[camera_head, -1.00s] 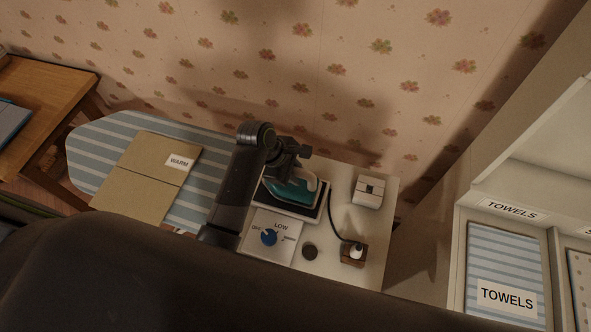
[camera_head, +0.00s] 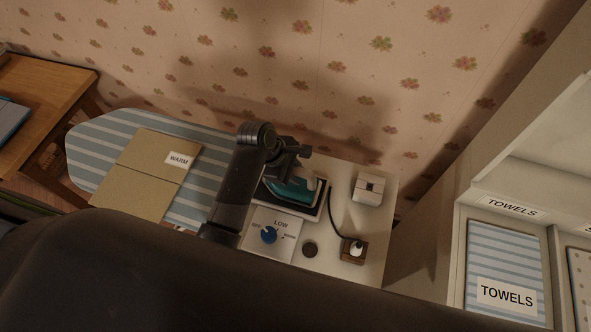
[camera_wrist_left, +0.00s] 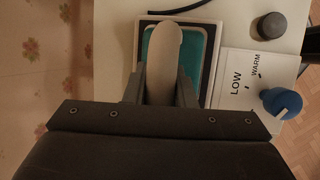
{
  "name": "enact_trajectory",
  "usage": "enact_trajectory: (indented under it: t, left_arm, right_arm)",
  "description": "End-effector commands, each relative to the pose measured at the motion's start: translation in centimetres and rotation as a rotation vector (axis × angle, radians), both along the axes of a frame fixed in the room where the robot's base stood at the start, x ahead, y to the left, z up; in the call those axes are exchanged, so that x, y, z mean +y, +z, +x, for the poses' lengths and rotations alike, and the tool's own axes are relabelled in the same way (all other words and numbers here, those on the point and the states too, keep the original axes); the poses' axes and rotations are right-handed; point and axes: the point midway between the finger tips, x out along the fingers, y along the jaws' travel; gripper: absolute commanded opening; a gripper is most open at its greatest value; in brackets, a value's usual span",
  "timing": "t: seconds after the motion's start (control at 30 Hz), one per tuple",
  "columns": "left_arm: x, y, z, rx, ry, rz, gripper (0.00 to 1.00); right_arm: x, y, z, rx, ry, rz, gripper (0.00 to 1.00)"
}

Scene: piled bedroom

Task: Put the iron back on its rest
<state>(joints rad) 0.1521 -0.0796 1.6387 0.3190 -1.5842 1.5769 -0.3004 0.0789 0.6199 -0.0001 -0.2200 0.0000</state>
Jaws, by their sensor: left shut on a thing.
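The teal iron (camera_head: 292,189) sits over the dark, pale-edged rest (camera_head: 307,214) on the white end panel of the ironing board. My left gripper (camera_head: 290,165) is above it, shut on its pale handle. In the left wrist view the handle (camera_wrist_left: 165,62) runs between the fingers of the left gripper (camera_wrist_left: 160,85). The teal body (camera_wrist_left: 152,45) lies within the border of the rest (camera_wrist_left: 207,30). I cannot tell whether the iron's sole touches the rest. My right gripper is not in view.
Beside the rest is a dial panel (camera_head: 283,224) with a blue knob (camera_head: 269,235). A dark round knob (camera_head: 310,249), a cord into a brown socket block (camera_head: 352,254) and a white switch box (camera_head: 368,188) are nearby. A folded tan cloth marked WARM (camera_head: 150,170) lies left. Towel shelves stand right.

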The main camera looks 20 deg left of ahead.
Motion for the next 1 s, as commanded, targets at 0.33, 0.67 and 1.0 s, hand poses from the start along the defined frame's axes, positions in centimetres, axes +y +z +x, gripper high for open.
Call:
enact_trajectory:
  t: [0.33, 0.67, 1.0]
  left_arm:
    - [-0.04, -0.4, 0.12, -0.004, 0.0, -0.001, 0.0]
    - [-0.05, -0.76, 0.12, -0.005, 0.0, -0.001, 0.0]
    - [-0.02, -0.88, 0.03, -0.002, 0.0, -0.001, 0.49]
  right_arm:
    - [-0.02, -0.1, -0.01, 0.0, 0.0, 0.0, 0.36]
    - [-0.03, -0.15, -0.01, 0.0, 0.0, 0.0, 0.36]
    - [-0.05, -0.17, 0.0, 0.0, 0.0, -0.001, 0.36]
